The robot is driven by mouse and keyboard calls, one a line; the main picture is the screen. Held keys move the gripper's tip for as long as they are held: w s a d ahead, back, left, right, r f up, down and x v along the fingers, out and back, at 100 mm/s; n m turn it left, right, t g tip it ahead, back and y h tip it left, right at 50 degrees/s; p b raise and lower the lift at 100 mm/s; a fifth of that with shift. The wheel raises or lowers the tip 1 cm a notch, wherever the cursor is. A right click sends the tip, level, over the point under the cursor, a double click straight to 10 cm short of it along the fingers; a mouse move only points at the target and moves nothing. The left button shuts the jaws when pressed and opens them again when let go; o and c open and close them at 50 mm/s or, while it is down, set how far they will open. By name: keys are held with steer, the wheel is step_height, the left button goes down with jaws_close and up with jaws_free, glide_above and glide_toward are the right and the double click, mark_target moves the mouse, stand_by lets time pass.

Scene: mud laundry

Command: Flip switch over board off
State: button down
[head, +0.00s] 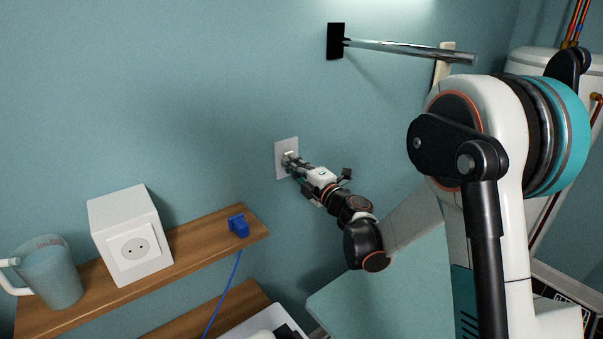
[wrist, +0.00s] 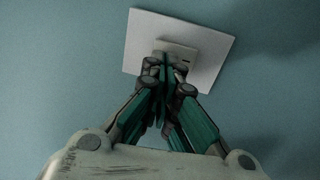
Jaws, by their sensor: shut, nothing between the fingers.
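A white wall switch (head: 283,147) is mounted on the teal wall, above and right of the wooden shelf's end. In the wrist view its square plate (wrist: 212,65) fills the upper middle, with a smaller raised rocker (wrist: 187,56) at its centre. My gripper (head: 290,160) is shut and empty, its fingertips at the rocker. In the wrist view the closed fingers (wrist: 161,65) overlap the rocker's lower left part and hide it. I cannot tell whether the tips touch it, or which way the rocker is tilted.
A wooden shelf (head: 190,255) holds a measuring jug (head: 52,277), a white socket box (head: 120,215) and a blue plug (head: 238,226) with a hanging cord. A metal rail (head: 410,49) sticks out above. A teal board (head: 385,285) lies below my arm.

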steer(key=shift+w+a+r, duration=0.1)
steer(key=shift+w+a, duration=0.1)
steer(key=shift+w, duration=0.05)
steer(key=shift+w+a+r, duration=0.1)
steer(key=shift+w+a, duration=0.05)
steer(key=shift+w, duration=0.1)
steer(key=shift+s, duration=0.1)
stand_by(0.3)
